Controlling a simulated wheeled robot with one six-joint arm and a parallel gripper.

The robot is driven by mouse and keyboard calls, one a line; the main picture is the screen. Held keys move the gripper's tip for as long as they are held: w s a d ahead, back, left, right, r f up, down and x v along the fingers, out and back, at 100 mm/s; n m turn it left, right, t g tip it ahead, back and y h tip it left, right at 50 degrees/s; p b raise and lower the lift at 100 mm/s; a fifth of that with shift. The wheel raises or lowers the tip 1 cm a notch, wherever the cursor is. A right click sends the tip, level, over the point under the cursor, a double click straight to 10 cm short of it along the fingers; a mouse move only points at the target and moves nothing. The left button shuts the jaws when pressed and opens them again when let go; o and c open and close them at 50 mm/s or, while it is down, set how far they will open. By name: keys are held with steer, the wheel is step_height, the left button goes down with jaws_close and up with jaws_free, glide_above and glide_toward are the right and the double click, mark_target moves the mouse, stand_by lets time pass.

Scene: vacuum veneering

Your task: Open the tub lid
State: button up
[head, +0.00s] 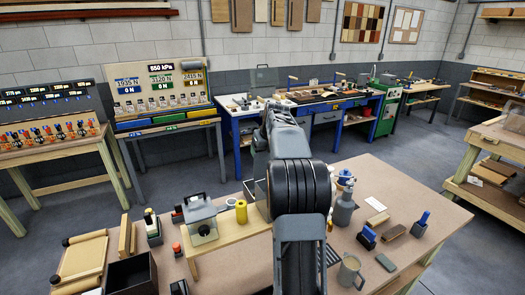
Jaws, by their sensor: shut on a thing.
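My arm rises through the middle of the head view and reaches away over the workbench. Its far end covers what lies behind it, and my gripper's fingers cannot be made out. I cannot tell which thing is the tub. A small clear box with a grey top (200,212) stands on a low wooden platform left of my arm. A dark open-topped box (131,275) sits at the bench's front left. Another dark container (250,189) is partly hidden behind my arm.
The wooden workbench (345,243) carries a yellow roll (241,211), a grey bottle (344,208), a grey mug (350,271) and blue-handled tools (420,222). A blue bench (330,116) and a gauge panel (158,88) stand behind.

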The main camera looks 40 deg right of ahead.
steer(key=shift+s+f, duration=0.1)
steer(key=shift+f, duration=0.45)
steer(key=o, duration=1.2)
steer(key=shift+r, duration=0.1)
steer(key=shift+r, duration=0.15)
steer(key=shift+r, duration=0.2)
steer(key=b+v, duration=0.1)
steer(key=v, duration=1.2)
steer(key=shift+r, duration=0.1)
